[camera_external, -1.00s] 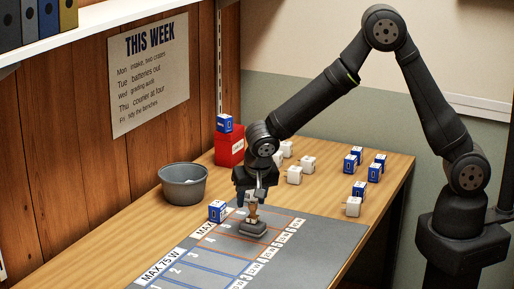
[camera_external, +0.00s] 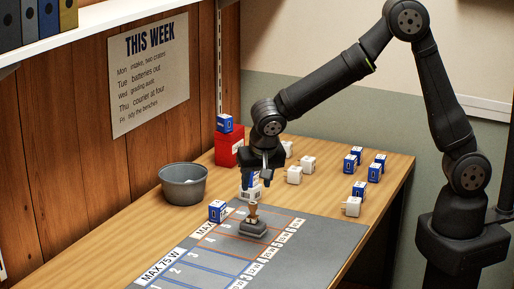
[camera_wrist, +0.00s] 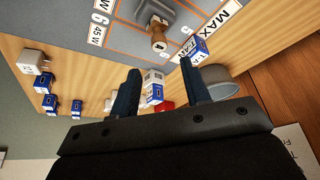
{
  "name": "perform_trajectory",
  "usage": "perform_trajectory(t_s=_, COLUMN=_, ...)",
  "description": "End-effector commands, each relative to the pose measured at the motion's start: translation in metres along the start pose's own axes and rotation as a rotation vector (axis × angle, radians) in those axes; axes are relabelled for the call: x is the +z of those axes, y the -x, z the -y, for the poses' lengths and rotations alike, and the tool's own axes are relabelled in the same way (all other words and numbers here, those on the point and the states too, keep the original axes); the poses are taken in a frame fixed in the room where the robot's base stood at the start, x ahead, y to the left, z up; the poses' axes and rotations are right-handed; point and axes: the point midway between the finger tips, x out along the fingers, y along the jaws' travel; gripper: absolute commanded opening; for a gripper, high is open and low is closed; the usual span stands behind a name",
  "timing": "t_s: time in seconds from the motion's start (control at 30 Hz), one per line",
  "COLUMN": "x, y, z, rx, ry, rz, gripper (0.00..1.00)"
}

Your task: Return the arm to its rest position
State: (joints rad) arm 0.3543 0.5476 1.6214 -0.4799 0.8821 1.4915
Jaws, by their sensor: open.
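My gripper (camera_external: 256,178) is open and empty, above and behind a wooden-handled stamp (camera_external: 252,216). The stamp stands upright on a dark base on the grey mat (camera_external: 318,246). In the wrist view the two fingers (camera_wrist: 160,78) are spread apart, and the stamp (camera_wrist: 158,38) is ahead of them, apart from both. White and blue blocks (camera_wrist: 153,90) show between the fingers, beyond the tips. My arm is bent, with its elbow high at the upper right.
A grey bin (camera_external: 184,186) stands at the left. A blue-and-white box (camera_external: 217,211) sits by the mat's far edge. A red box (camera_external: 229,150) carries another box (camera_external: 224,124). Several white and blue blocks lie on the table's right. A shelf (camera_external: 100,25) hangs upper left.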

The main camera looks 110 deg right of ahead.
Motion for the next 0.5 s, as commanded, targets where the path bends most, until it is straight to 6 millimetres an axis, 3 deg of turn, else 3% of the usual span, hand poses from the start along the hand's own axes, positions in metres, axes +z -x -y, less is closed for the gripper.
perform_trajectory(t_s=0.07, x=0.0, y=0.018, z=0.001, rx=-0.004, ry=0.0, rz=-0.002, gripper=0.43)
perform_trajectory(t_s=0.5, x=0.0, y=-0.076, z=-0.001, rx=0.003, ry=0.001, rz=0.001, gripper=0.43)
